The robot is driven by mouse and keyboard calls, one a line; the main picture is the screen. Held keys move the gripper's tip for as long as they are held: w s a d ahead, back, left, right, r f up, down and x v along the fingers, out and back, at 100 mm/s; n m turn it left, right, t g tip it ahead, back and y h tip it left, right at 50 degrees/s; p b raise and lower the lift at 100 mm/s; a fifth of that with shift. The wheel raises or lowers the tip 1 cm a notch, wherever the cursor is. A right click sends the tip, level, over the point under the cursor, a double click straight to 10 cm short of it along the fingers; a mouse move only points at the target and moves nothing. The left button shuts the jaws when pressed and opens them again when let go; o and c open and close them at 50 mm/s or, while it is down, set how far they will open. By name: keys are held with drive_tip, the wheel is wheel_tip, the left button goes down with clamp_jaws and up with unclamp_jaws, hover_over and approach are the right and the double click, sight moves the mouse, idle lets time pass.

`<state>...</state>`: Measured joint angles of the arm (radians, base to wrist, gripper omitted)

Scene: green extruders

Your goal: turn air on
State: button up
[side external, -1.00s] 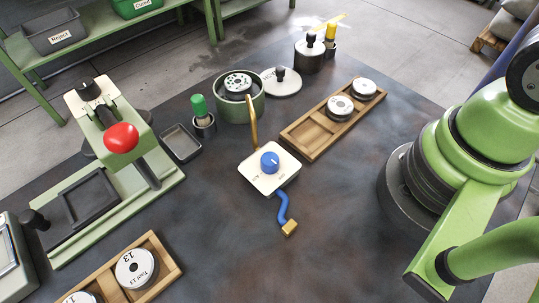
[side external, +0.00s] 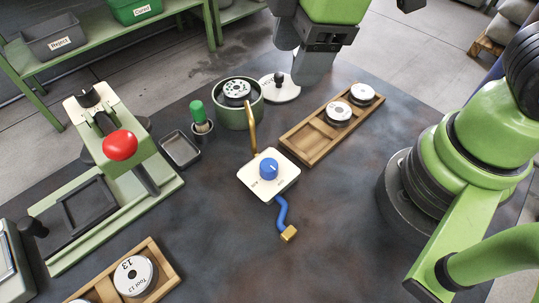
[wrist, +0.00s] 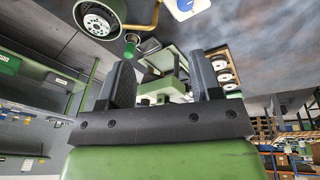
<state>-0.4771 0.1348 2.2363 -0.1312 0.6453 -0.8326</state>
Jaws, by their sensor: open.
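The air control is a white square plate (side external: 268,183) with a round blue knob (side external: 269,168) in its middle. A blue hose (side external: 282,212) with a brass end runs from its front, and a brass pipe (side external: 251,125) runs from its back to the green pot (side external: 238,112). The small lettering on the plate is too small to read. A corner of the plate shows in the wrist view (wrist: 185,8). My gripper (side external: 314,80) is at the top of the side view, beyond the plate and apart from it. In the wrist view its two fingers (wrist: 163,85) are spread and nothing is between them.
A wooden rack (side external: 330,125) with white discs lies right of the plate. A round lid (side external: 280,86) lies near my gripper. A green-handled brush (side external: 198,115), a small tray (side external: 180,149) and a red-knobbed press (side external: 120,147) stand left. The front middle table is clear.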

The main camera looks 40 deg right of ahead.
sight(269, 165)
drive_tip(key=a+f+n, duration=0.1)
drive_tip(key=f+n, duration=0.1)
drive_tip(key=a+f+n+g, duration=0.1)
drive_tip(key=a+f+n, duration=0.1)
drive_tip(key=f+n, duration=0.1)
drive_tip(key=a+f+n+h, duration=0.1)
drive_tip(key=a+f+n, duration=0.1)
drive_tip(key=f, duration=0.1)
drive_tip(key=shift+s+f+n, duration=0.15)
drive_tip(key=shift+s+n, duration=0.15)
drive_tip(key=shift+s, duration=0.1)
drive_tip(key=f, duration=0.9)
drive_tip(key=shift+w+f, duration=0.25)
drive_tip(key=shift+f, duration=0.05)
drive_tip(key=c, duration=0.9)
